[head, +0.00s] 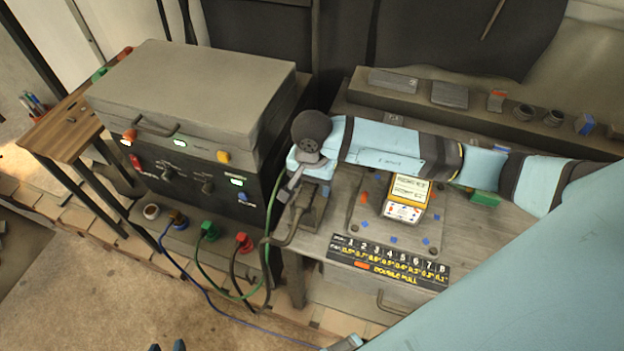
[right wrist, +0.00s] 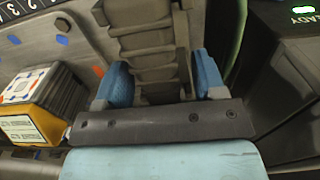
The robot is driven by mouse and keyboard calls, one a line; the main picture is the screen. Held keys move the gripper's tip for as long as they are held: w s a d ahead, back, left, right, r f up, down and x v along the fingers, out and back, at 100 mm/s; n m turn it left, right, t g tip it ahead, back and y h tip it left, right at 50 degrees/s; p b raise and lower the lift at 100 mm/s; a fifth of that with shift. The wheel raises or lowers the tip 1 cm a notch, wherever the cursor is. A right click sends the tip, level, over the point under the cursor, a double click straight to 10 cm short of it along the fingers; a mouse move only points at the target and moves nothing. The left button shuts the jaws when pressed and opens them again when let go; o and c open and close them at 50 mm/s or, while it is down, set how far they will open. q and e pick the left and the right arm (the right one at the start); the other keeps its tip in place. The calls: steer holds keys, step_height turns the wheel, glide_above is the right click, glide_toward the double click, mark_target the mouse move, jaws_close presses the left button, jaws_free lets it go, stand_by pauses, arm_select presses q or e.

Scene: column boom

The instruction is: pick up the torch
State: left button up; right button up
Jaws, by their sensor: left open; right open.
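A grey ribbed body, which looks like the torch (right wrist: 152,50), stands between the fingers of my right gripper (right wrist: 160,82) in the right wrist view. The blue fingertips are open on either side of it; I cannot tell whether they touch it. In the head view my right gripper (head: 308,186) is at the workbench's left end, above a grey piece with a bent rod, and the wrist hides much of it. My left gripper (head: 167,347) is at the bottom edge, open and empty, with only its fingertips showing.
A grey power unit (head: 190,100) with coloured plugs and cables stands left of the workbench (head: 465,230). A yellow-and-white stack (head: 408,195) and a numbered chart (head: 388,262) lie on the bench. Small items line the back shelf. A green cable (head: 272,225) hangs beside the right gripper.

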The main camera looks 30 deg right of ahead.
steer(key=shift+f, duration=0.15)
steer(key=c, duration=1)
